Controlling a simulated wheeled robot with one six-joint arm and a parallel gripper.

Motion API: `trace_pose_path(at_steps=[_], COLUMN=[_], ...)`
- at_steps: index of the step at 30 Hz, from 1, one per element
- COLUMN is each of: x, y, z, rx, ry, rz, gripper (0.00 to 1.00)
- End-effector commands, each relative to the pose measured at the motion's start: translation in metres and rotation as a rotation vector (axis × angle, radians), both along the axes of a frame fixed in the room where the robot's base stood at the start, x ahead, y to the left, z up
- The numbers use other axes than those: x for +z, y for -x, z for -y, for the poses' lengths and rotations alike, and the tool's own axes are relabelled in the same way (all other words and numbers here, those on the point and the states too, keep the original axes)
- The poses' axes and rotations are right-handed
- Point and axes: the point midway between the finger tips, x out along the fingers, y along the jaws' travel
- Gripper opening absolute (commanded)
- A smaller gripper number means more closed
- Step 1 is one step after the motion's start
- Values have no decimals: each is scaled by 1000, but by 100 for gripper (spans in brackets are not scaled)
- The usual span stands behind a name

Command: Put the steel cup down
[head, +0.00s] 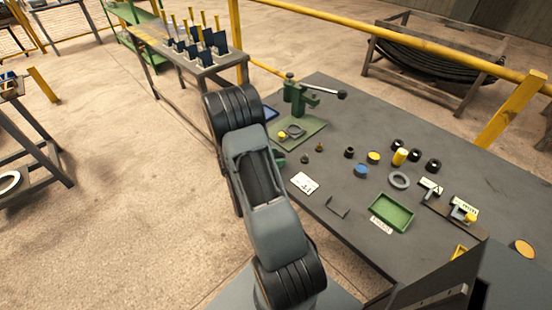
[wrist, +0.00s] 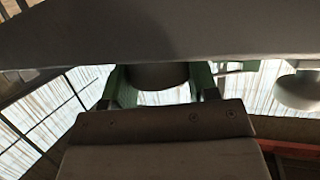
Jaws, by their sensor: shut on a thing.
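In the wrist view, my gripper (wrist: 160,88) has its two green fingers closed on the sides of a dark grey rounded thing, which appears to be the steel cup (wrist: 158,76).
On the bench stand a green press (head: 297,98), several small black, yellow and blue round parts, a grey ring (head: 399,180), a green tray (head: 393,213) and a white card (head: 304,182). A yellow rail (head: 390,38) runs behind. Bare bench shows around the hex key (head: 338,208).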

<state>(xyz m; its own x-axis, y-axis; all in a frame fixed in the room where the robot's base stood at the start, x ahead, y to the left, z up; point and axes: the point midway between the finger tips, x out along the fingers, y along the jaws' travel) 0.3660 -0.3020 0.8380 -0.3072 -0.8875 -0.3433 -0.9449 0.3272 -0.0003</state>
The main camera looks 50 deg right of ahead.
Motion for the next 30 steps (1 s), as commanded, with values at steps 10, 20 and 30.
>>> trace_pose_path(at_steps=[10,20,30], x=[-4,-7,-6], y=[0,0,0], z=[0,0,0], rx=[0,0,-1], ry=[1,1,1], rz=[2,2,2], gripper=[27,68,80])
